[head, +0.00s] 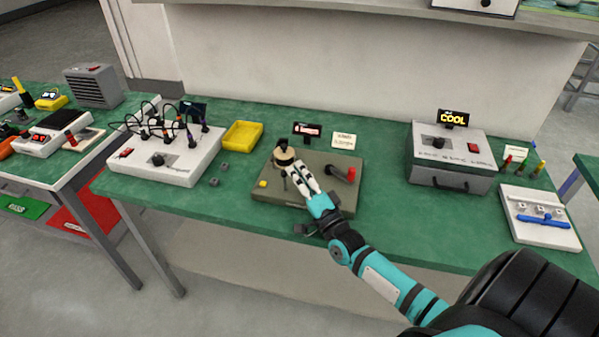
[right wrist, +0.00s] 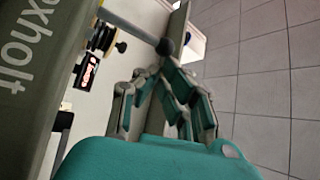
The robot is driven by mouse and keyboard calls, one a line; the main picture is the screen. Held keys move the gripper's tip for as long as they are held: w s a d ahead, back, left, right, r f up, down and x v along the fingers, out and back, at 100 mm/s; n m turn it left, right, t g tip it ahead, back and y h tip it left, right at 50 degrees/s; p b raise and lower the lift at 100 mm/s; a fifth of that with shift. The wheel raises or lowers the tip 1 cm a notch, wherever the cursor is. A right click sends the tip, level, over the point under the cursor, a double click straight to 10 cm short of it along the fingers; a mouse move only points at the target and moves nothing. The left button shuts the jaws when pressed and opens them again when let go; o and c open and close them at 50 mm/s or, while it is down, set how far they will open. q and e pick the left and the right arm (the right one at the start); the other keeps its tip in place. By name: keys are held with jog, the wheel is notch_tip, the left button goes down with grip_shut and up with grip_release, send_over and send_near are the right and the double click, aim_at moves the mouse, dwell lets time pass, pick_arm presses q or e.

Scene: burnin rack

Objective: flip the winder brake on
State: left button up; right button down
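The winder is an olive-grey box (head: 313,200) in the middle of the green bench. A dark spool with a pale top (head: 285,154) sits at its back left, and a yellow button (head: 262,184) at its front left. My right gripper (head: 295,165) reaches over the box, beside the spool. Its fingertips look drawn together. In the right wrist view, a dark ball-ended lever (right wrist: 165,47) shows just beyond the tips; I cannot tell whether they touch. No brake label is readable. My left gripper is out of view.
A white box with cables (head: 175,165) and a yellow tray (head: 242,135) stand to the left. A grey box with a COOL display (head: 450,178) and a white panel with a blue bar (head: 540,235) stand to the right. Bare bench lies between winder and grey box.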

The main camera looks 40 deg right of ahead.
jog(key=shift+s+a, duration=0.25)
jog(key=shift+a, duration=0.15)
jog(key=shift+f, duration=0.1)
jog(key=v, duration=1.2)
